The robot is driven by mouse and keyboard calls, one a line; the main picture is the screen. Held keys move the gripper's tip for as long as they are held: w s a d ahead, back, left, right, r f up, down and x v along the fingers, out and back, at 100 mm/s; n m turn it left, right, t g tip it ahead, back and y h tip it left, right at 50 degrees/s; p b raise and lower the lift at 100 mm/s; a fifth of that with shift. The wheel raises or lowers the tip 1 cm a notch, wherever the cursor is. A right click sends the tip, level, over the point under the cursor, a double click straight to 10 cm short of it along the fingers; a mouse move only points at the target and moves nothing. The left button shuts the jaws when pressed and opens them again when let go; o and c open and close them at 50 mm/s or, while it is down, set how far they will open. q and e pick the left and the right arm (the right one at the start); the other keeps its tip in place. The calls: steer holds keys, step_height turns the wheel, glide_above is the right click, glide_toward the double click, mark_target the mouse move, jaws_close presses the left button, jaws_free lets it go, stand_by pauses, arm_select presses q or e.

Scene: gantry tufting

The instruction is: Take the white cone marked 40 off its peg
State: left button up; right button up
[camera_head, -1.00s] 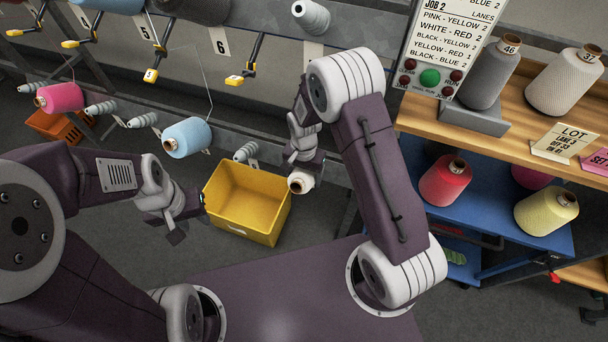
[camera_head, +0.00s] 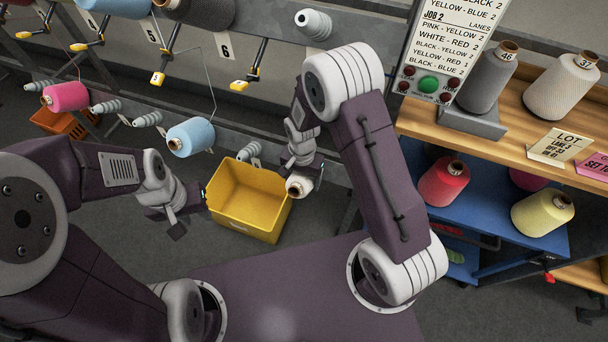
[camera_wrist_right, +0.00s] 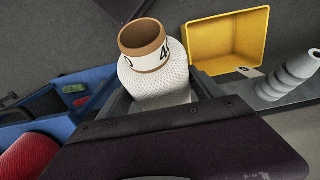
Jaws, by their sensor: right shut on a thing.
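The white cone marked 40 (camera_wrist_right: 158,80) is held in my right gripper (camera_wrist_right: 160,105), off any peg. In the right wrist view its brown tube end and the mark show, the cone's lower part hidden by the gripper. In the head view the cone (camera_head: 299,187) hangs just right of the yellow bin, below my right gripper (camera_head: 301,168). A bare grey ridged peg (camera_head: 249,151) stands on the rail behind the bin; it also shows at the right of the wrist view (camera_wrist_right: 288,76). My left gripper (camera_head: 190,214) is empty, its fingers apart, left of the bin.
A yellow bin (camera_head: 222,205) stands empty between my grippers. A blue cone (camera_head: 190,137) and a pink cone (camera_head: 66,96) sit on the lower rail. A wooden shelf (camera_head: 440,118) with grey cones and a blue shelf (camera_head: 490,205) with red and yellow cones stand at right.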

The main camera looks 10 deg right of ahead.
mark_target(290, 196)
steer(key=shift+s+a+r+p, duration=0.85)
steer(key=shift+s+r+p, duration=0.2)
steer(key=shift+s, duration=0.2)
steer(key=shift+s+a+r+p, duration=0.9)
steer(key=shift+s+r, duration=0.2)
steer(key=shift+s, duration=0.2)
steer(key=shift+s+a+r+p, duration=0.85)
steer(key=shift+s+r+p, duration=0.2)
steer(key=shift+s, duration=0.2)
